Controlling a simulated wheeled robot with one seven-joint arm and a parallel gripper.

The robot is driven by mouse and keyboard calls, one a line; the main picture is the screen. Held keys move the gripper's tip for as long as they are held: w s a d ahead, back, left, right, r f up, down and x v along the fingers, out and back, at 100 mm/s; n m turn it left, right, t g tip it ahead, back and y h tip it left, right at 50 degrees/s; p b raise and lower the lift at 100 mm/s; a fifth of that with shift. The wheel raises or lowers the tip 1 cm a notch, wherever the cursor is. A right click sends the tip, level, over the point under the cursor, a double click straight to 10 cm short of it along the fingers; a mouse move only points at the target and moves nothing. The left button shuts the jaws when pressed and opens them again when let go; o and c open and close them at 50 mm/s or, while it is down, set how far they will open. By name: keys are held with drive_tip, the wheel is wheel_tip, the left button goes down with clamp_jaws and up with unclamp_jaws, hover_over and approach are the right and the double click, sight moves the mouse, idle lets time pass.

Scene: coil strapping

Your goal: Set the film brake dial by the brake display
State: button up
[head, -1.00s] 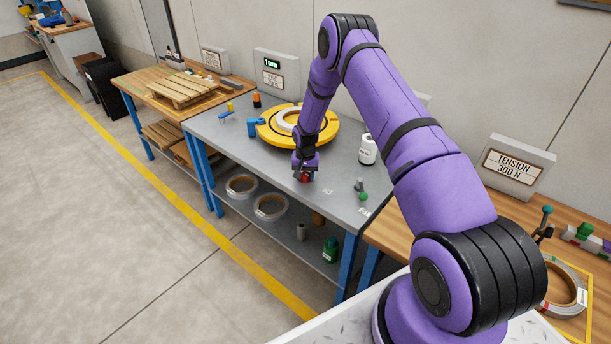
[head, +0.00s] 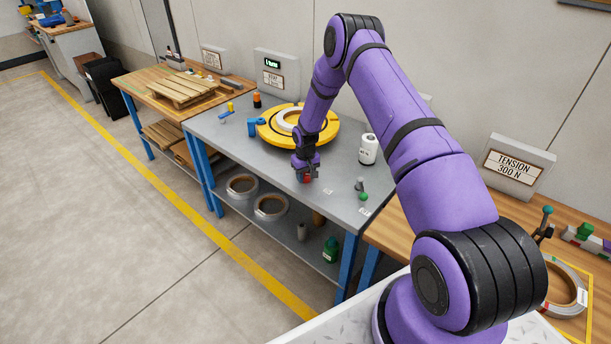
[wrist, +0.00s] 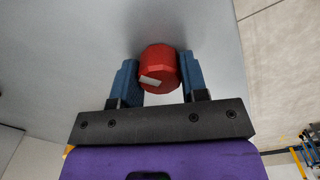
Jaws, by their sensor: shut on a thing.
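The red dial (wrist: 159,69) shows in the wrist view with a pale pointer mark on its face, slanted slightly. My gripper (wrist: 158,80) is shut on it, one blue finger on each side. In the head view my gripper (head: 305,174) is at the front edge of the grey table, with a bit of the red dial (head: 306,179) showing below it. A wall display box (head: 276,70) behind the table has a small lit green readout above a label. Its text is too small to read surely.
A yellow turntable (head: 268,131) with a coil stands behind my gripper. Coils lie on the lower shelf (head: 285,224). A "TENSION 300 N" sign (head: 512,165) stands further right.

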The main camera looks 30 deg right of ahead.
sight(305, 174)
idle(0.3)
drive_tip(key=o, duration=0.9)
wheel_tip(305, 174, up, 11)
drive_tip(key=shift+f, duration=0.1)
idle(0.4)
